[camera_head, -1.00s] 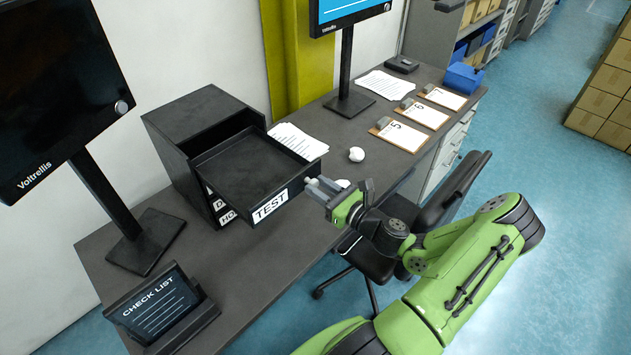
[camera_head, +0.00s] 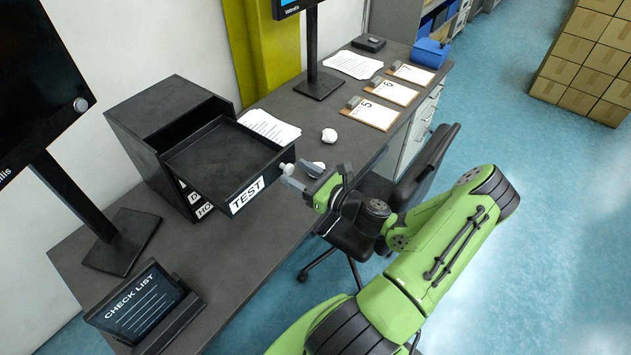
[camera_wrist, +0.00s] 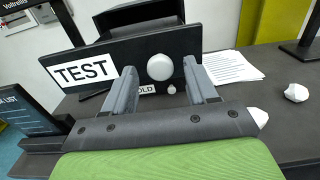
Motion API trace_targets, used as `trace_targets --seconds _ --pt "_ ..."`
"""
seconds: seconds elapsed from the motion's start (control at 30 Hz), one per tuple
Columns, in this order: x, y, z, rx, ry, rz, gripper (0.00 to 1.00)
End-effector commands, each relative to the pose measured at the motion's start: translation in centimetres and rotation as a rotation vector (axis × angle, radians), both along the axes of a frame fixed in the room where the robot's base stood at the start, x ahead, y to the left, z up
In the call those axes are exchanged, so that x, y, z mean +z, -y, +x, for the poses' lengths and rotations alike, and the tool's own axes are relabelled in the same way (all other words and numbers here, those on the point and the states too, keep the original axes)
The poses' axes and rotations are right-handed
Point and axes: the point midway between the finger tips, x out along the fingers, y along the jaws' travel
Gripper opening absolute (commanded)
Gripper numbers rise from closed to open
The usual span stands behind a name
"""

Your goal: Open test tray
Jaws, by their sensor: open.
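The black test tray (camera_head: 222,158), with a white TEST label on its front, is pulled far out of the top of the dark drawer cabinet (camera_head: 150,115). Its inside looks empty. A round white knob (camera_head: 287,169) sits on its front. In the wrist view, the TEST front (camera_wrist: 120,62) faces me and the white knob (camera_wrist: 160,67) shows between and beyond my fingertips. My gripper (camera_head: 297,177) is open, its fingers on either side of the knob's line; I cannot tell if they touch it. It also shows in the wrist view (camera_wrist: 160,82).
Lower drawers with labels show under the tray. A checklist stand (camera_head: 146,308) is at the front left of the desk (camera_head: 215,270). Paper sheets (camera_head: 268,127), crumpled paper (camera_head: 329,135) and clipboards (camera_head: 372,113) lie to the right. A black chair (camera_head: 355,225) stands beside my arm.

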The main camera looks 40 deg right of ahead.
Motion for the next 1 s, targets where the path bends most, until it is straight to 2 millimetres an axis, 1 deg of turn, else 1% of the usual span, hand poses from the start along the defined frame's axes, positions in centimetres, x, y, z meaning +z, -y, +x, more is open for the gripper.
trace_targets --seconds 0.3,0.4,0.5,0.6,0.67,1.0 --pt "0.1 1.4 -8.7 -0.010 -0.002 0.000 0.57" --pt "0.0 1.7 -11.2 -0.008 -0.002 0.000 0.57" --pt "0.1 1.9 -13.1 -0.005 -0.001 0.000 0.57" --pt "0.1 2.0 -14.2 -0.003 0.001 0.000 0.57" --pt "0.1 2.0 -14.5 -0.002 0.001 0.000 0.57" --pt "0.0 2.0 -14.6 -0.001 0.001 0.001 0.57"
